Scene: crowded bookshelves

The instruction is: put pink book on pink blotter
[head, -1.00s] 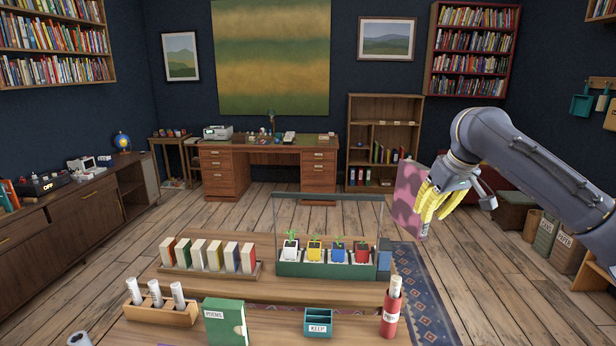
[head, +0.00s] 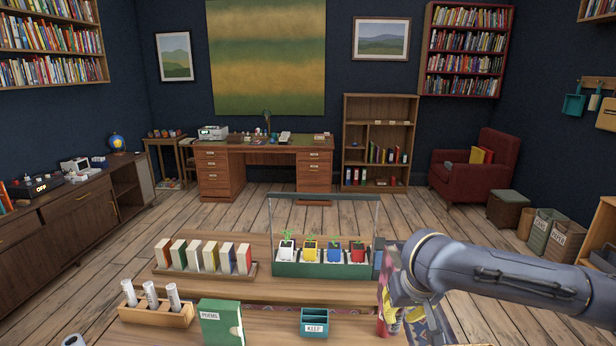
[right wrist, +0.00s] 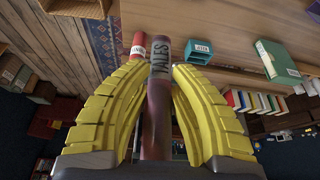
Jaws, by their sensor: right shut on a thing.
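The pink book, with the word TALES on its spine, stands between the yellow fingers of my right gripper (right wrist: 158,75) in the right wrist view, where its spine (right wrist: 158,115) is edge-on. My right gripper is shut on it. In the head view the pink book (head: 391,262) is mostly hidden behind my right arm, and the right gripper (head: 402,318) shows only in part, low at the right of the table. I cannot make out a pink blotter in either view. My left gripper is not in view.
A teal KEEP box (head: 314,322), a green POEMS book (head: 221,325) and a rack of rolled papers (head: 155,313) stand on the near table. A glass-backed planter (head: 322,269) and a book row (head: 205,268) stand behind.

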